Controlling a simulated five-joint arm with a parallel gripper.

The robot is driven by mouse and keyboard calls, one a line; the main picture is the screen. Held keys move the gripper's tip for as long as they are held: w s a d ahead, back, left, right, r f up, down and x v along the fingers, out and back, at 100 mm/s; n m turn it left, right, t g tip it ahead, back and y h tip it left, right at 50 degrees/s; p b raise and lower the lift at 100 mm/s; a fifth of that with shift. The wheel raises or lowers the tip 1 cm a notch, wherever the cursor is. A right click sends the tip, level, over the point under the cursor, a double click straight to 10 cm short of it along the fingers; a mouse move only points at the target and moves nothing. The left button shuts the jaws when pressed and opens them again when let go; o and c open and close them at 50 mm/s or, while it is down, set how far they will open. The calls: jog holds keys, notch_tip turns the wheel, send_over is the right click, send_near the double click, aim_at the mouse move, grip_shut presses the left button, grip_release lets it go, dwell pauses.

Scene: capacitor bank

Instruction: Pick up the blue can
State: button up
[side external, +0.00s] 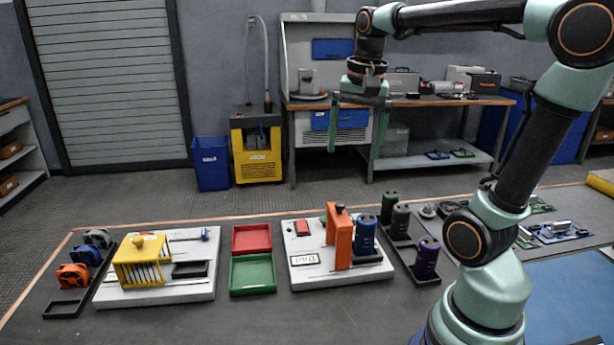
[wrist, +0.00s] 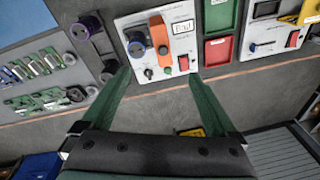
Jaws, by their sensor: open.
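The blue can (side external: 365,234) stands upright on the right part of a white panel (side external: 300,266), close beside an orange upright block (side external: 340,240). In the wrist view the blue can (wrist: 136,47) shows left of the orange block (wrist: 160,40), ahead of the left fingertip. My gripper (side external: 352,165) hangs high above the panel, fingers pointing down, open and empty. In the wrist view its green fingers (wrist: 160,75) are spread wide with nothing between them.
A dark tray (side external: 425,281) with purple, grey and green cans stands right of the panel. Red (side external: 251,238) and green (side external: 253,274) bins lie to its left. Farther left are a yellow barred cover (side external: 140,262) and several coloured parts. The air around my gripper is free.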

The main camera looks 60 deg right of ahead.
jog(key=s+d+m+g, duration=0.1)
jog(key=d+m, duration=0.4)
jog(key=d, duration=0.1)
send_near(365, 236)
jog(key=shift+y, duration=0.3)
jog(key=f, duration=0.2)
jog(key=d+f, duration=0.1)
jog(key=f, duration=0.1)
jog(key=w+d+f, duration=0.1)
jog(key=shift+w+d+f, duration=0.1)
jog(key=shift+d+f, duration=0.1)
jog(key=shift+f, duration=0.2)
jog(key=shift+d+f, duration=0.1)
jog(key=shift+f, duration=2.9)
grip_shut()
